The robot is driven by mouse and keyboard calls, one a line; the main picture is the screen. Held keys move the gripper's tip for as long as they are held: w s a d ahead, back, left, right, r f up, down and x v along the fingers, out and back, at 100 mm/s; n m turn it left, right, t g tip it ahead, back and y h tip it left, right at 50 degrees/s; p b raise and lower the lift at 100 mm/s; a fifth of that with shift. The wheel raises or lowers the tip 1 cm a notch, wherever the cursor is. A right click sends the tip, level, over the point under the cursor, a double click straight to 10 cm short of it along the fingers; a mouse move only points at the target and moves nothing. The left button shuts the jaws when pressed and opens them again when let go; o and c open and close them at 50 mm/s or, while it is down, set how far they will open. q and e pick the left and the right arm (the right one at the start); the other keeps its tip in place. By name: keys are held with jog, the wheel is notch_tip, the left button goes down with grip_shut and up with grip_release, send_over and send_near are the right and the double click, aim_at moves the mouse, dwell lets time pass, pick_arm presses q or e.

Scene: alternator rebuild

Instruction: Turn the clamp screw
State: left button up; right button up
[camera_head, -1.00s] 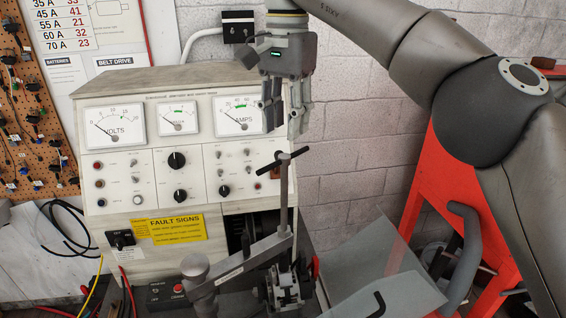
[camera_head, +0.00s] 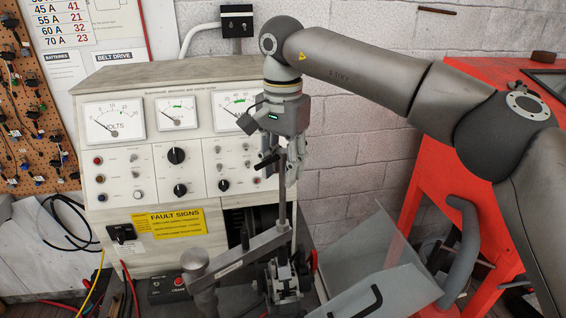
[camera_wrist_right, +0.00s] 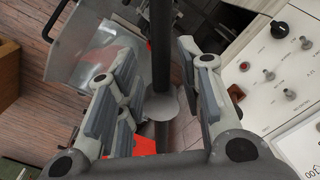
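The clamp screw (camera_head: 283,192) stands upright on the grey clamp arm (camera_head: 262,245), over the alternator part (camera_head: 284,278). My right gripper (camera_head: 282,160) points down over the screw's top, with its fingers around the level of the dark crossbar handle. In the right wrist view, the dark crossbar (camera_wrist_right: 160,55) runs lengthwise between the two fingers, over the round grey screw head (camera_wrist_right: 161,106). The fingers are apart, with a visible gap on both sides of the bar. The gripper hides most of the crossbar in the head view. My left gripper is not in view.
The test bench panel (camera_head: 130,165) with gauges and knobs stands close behind and left of the screw. A clear guard (camera_head: 385,285) with a black handle is at the lower right. A red cabinet (camera_head: 420,170) stands behind my right arm.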

jog(key=shift+f, duration=0.15)
grip_shut()
dwell(0.4)
